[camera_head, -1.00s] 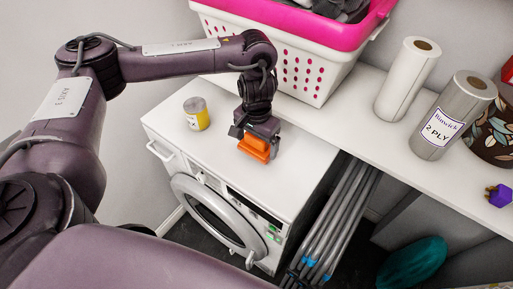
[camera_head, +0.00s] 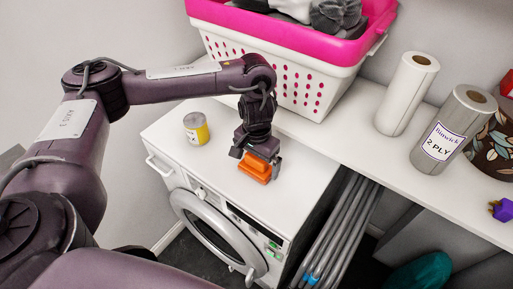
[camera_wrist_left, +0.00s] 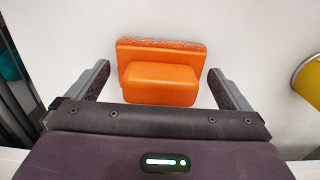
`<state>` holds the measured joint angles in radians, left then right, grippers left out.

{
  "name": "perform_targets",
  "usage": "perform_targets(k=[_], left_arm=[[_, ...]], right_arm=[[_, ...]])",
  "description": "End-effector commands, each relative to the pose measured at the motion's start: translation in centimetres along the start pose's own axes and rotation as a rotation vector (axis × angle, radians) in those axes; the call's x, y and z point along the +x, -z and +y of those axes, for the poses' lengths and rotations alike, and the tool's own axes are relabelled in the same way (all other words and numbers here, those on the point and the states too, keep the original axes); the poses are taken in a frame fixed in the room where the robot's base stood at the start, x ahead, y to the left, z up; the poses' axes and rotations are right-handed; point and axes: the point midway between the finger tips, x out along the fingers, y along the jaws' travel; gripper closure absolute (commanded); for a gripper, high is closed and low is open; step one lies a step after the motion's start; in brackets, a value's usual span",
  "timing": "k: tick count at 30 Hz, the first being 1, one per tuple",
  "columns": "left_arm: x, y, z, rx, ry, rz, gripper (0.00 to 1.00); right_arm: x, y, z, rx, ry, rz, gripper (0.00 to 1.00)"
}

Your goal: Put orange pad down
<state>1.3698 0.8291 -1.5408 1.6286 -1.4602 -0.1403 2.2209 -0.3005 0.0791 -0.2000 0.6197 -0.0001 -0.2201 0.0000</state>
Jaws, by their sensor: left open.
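The orange pad (camera_head: 256,168) is on the white top of the dryer (camera_head: 300,186), near its front right part. In the left wrist view the pad (camera_wrist_left: 160,85) shows a raised orange block on a wider base with a rough edge. My left gripper (camera_head: 258,155) is just above and around the pad. In the left wrist view its two fingers stand apart on either side of the pad, with a gap at each side. The left gripper is open. My right gripper is not in view.
A yellow and grey can (camera_head: 196,128) stands on the dryer top to the left. A pink and white laundry basket (camera_head: 285,75) is behind on the shelf (camera_head: 365,125). Two paper rolls stand to the right. Grey poles (camera_head: 342,232) lean beside the dryer.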

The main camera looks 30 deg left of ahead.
Motion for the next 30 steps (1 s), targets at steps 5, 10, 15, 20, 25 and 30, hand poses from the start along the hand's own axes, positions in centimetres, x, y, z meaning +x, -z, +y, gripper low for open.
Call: perform_targets(k=[5, 10, 15, 20, 25, 30], left_arm=[[-3.8, 0.2, -0.1, 0.002, 0.002, 0.008, 0.0], [-7.4, 0.1, -0.1, 0.001, 0.003, 0.007, 0.0], [-10.0, 0.1, -0.1, 0.0, 0.003, 0.005, 0.0], [-11.3, 0.1, 0.0, 0.0, 0.002, 0.003, 0.0], [-11.6, 0.0, 0.0, 0.0, 0.001, 0.0, 0.0], [-11.5, 0.0, 0.0, 0.0, 0.0, 0.0, 0.0]], right_arm=[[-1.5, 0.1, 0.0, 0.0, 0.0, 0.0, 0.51], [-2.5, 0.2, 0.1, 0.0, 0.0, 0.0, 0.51], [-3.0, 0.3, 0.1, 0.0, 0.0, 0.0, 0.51], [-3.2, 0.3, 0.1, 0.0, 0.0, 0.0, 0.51], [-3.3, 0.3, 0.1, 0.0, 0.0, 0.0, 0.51], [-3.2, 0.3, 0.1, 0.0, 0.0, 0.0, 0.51]])
